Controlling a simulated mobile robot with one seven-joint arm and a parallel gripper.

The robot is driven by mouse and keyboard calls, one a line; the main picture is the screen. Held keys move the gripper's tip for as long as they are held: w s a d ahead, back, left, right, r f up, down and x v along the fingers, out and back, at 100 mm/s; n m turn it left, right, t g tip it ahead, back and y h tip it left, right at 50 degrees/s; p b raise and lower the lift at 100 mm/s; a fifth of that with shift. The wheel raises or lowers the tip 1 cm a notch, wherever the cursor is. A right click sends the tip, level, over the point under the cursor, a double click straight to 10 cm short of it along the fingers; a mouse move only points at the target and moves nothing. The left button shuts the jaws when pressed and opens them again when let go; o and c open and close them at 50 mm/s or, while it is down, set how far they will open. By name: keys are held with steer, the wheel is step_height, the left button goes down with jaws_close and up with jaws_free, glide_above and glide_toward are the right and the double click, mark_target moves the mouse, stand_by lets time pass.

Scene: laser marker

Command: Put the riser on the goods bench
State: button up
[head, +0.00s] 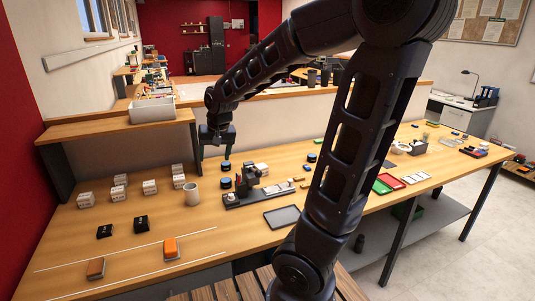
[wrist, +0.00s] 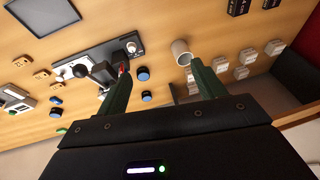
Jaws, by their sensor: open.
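My gripper (head: 217,138) hangs over the back of the long wooden bench (head: 215,235), left of the middle in the head view. In the wrist view its two green fingers (wrist: 160,68) are spread apart with nothing between them. I cannot tell which thing is the riser. Nor do the frames mark which surface is the goods bench. A dark marker device on a base plate (head: 262,194) stands on the bench below and right of my gripper. It also shows in the wrist view (wrist: 92,62), beyond the left finger.
A pale cup (head: 192,194), several white boxes (head: 150,187), black blocks (head: 141,222), orange blocks (head: 171,248) and a grey tray (head: 283,216) are on the bench. A raised shelf (head: 95,128) with a white bin (head: 153,109) stands behind. The front middle of the bench is clear.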

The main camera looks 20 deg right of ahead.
steer(key=s+d+r, duration=0.2)
steer(key=s+d, duration=0.4)
steer(key=s, duration=0.2)
steer(key=s+d+r+t+h, duration=0.1)
steer(key=s+d+r, duration=0.2)
steer(key=s+d, duration=0.3)
steer(key=shift+s+d+r+t, duration=0.2)
steer(key=shift+s+t, duration=0.1)
steer(key=shift+s, duration=0.8)
steer(key=shift+o, duration=0.4)
